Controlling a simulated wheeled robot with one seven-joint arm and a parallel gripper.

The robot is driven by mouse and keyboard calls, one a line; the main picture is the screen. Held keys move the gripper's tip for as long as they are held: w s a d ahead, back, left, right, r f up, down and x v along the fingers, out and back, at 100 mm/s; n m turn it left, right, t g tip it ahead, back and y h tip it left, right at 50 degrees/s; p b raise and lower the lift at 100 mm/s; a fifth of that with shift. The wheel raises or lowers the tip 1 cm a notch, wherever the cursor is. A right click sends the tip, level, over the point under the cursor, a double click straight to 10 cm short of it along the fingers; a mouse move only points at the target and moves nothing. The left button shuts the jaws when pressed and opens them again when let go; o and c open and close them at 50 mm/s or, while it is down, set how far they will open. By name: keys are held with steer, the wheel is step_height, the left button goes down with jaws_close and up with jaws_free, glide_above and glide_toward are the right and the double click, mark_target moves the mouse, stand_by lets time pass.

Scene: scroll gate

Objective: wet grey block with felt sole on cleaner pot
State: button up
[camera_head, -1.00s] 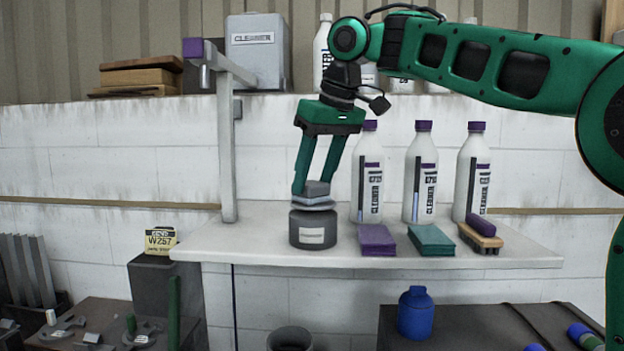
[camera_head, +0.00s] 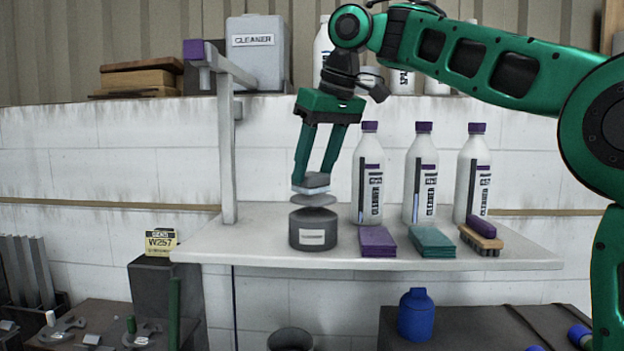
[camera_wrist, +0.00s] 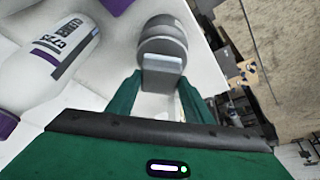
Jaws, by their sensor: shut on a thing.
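My gripper (camera_head: 312,183) is shut on the grey block (camera_head: 312,180), which has a pale layer, its felt sole, underneath. It holds the block above the cleaner pot (camera_head: 313,232), a dark grey round pot with a white label near the shelf's front edge. A grey disc (camera_head: 313,200) sits between block and pot, above the pot's rim. I cannot tell whether the sole touches the disc. In the wrist view, the block (camera_wrist: 162,64) shows between the green fingers, with the round pot (camera_wrist: 160,32) beyond it.
Purple (camera_head: 377,241) and teal (camera_head: 432,241) folded cloths and a brush (camera_head: 481,240) lie right of the pot. Several white cleaner bottles (camera_head: 368,190) stand behind them. A grey post (camera_head: 227,150) rises at the left of the white shelf (camera_head: 250,240).

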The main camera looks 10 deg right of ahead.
mark_target(314, 174)
steer(key=shift+r, duration=2.35)
